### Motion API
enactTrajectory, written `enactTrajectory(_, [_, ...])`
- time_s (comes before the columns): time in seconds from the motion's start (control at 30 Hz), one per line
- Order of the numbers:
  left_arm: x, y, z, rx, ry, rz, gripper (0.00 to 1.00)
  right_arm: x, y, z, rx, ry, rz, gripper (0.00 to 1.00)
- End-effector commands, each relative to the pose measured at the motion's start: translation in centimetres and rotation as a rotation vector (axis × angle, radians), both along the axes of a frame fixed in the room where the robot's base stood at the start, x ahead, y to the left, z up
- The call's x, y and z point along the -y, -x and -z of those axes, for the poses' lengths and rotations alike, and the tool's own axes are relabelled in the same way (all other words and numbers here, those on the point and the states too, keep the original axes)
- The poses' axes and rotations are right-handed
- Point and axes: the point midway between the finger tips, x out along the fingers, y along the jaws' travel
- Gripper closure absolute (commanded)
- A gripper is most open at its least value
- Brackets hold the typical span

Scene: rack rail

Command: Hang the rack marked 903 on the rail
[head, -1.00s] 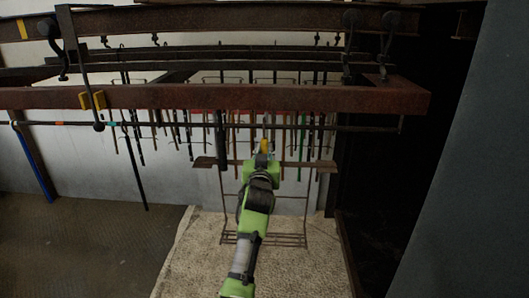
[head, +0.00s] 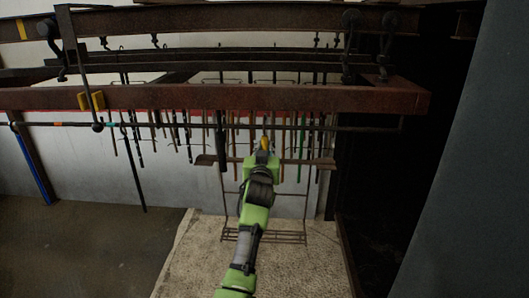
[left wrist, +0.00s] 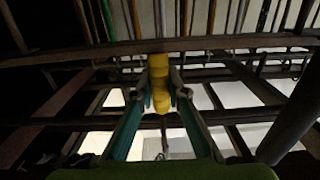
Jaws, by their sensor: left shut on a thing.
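A thin brown wire rack (head: 315,162) has a wide top bar and a small wire shelf at its bottom. It looks upright in the head view, below the long thin rail (head: 350,127). I cannot read a number on it. My left gripper (head: 264,151) is in front of the rack's top bar, shut on a yellow grip piece (head: 265,143). In the left wrist view the yellow piece (left wrist: 160,88) sits between the two fingers, by a long crossing bar. I cannot tell whether the rack touches the rail. My right gripper is out of view.
A heavy rusty beam (head: 220,97) crosses above the rail, with dark hooks (head: 350,40) above it. Many thin rods (head: 140,145) hang behind. A pale speckled platform (head: 190,260) lies below. A grey panel (head: 470,170) stands at the right.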

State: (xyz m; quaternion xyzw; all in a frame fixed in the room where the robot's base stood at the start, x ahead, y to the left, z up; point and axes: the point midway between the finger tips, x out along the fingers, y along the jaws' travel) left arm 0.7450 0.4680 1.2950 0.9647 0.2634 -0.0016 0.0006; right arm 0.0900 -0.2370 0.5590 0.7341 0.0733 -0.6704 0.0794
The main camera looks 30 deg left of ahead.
Motion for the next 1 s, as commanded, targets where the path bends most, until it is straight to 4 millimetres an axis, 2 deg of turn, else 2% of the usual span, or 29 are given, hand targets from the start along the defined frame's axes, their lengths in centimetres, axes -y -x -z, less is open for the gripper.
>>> enactTrajectory(0.57, [-0.2,-0.3,-0.2,0.004,-0.003,0.000,1.00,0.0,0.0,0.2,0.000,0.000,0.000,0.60])
enactTrajectory(1.0, [-1.1,-1.8,-0.2,0.005,-0.002,0.000,1.00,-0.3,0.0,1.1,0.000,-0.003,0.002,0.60])
